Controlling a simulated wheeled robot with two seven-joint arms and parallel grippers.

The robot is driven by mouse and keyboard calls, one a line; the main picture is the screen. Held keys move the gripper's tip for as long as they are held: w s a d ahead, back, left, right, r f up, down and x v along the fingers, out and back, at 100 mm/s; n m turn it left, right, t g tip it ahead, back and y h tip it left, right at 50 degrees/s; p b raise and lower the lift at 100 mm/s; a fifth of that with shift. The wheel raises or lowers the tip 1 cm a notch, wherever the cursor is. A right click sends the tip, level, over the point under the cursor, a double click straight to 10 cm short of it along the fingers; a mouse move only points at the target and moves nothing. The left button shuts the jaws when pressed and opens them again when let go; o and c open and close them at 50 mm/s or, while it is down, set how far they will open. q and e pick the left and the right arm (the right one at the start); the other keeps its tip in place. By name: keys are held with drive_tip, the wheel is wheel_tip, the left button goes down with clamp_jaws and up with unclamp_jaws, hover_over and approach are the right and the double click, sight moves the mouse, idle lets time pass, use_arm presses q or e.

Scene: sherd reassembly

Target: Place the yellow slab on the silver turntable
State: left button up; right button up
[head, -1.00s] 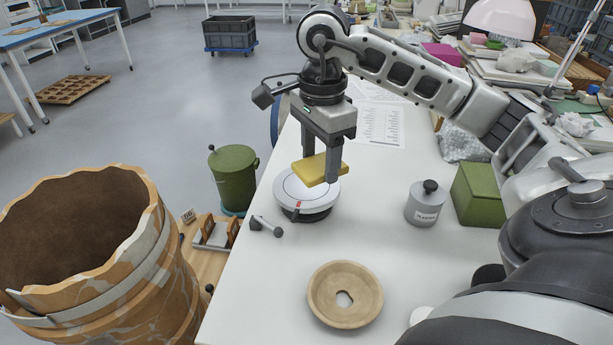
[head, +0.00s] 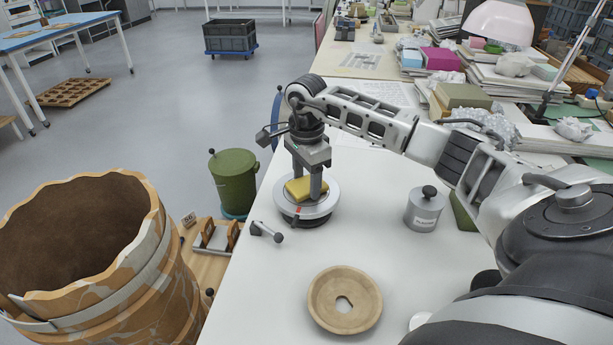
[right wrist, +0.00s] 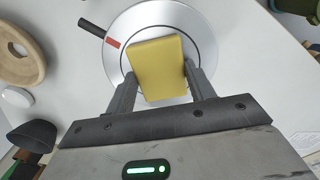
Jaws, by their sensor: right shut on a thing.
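The yellow slab (head: 299,189) is between the fingers of my right gripper (head: 305,192), which is shut on it. In the right wrist view the slab (right wrist: 159,68) lies flat between the two fingertips (right wrist: 160,82), over the middle of the round plate. The silver turntable (head: 324,204) stands on the white table, with a red mark on its rim. The slab is at the turntable's top; I cannot tell whether it touches. The turntable's ringed plate (right wrist: 205,38) also shows in the right wrist view. My left gripper is not in view.
A grey lidded canister (head: 424,209) stands to the right. A small dark-handled tool (head: 266,232) lies near the left edge. A large broken pot (head: 75,250) stands left of the table.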

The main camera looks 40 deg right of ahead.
sight(306, 184)
drive_tip(key=shift+f, duration=0.15)
drive_tip(key=o, duration=1)
wheel_tip(306, 184, up, 12)
drive_tip(key=shift+r, duration=0.25)
